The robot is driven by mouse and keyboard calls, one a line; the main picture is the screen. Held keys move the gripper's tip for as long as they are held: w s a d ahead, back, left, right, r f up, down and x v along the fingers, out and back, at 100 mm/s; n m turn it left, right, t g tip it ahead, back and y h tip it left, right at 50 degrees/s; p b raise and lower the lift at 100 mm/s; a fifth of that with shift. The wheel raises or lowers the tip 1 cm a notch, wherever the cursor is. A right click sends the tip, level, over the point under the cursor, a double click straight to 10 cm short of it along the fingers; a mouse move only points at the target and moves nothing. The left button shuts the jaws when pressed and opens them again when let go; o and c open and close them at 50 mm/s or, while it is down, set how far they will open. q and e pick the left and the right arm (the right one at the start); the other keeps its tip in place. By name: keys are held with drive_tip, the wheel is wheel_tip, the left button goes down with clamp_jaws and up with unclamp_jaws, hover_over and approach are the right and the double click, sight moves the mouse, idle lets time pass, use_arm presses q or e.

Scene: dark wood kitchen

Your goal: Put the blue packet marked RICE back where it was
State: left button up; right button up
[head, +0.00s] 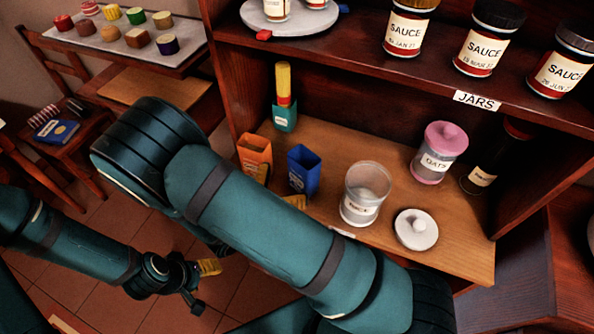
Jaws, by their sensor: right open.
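A blue packet (304,172) stands upright on the lower shelf (322,135), between an orange packet (255,157) and a clear jar (366,190). Its top looks open; its marking is too small to read. My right arm crosses in front and hides most of its own gripper. A yellowish fingertip of my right gripper (295,201) shows low beside the blue packet; the jaws are open, and I cannot tell whether they touch it. My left gripper (195,283) hangs low over the floor, away from the shelf; its jaw state is unclear.
The clear jar is open; a white lid (416,230) lies beside it. A pink-lidded OATS jar (438,153), a dark bottle (497,158) and a green bottle with a yellow top (284,100) stand behind. Sauce jars (406,27) line the upper shelf. A side table (130,40) is at left.

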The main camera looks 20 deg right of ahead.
drive_tip(key=shift+v, duration=1.4)
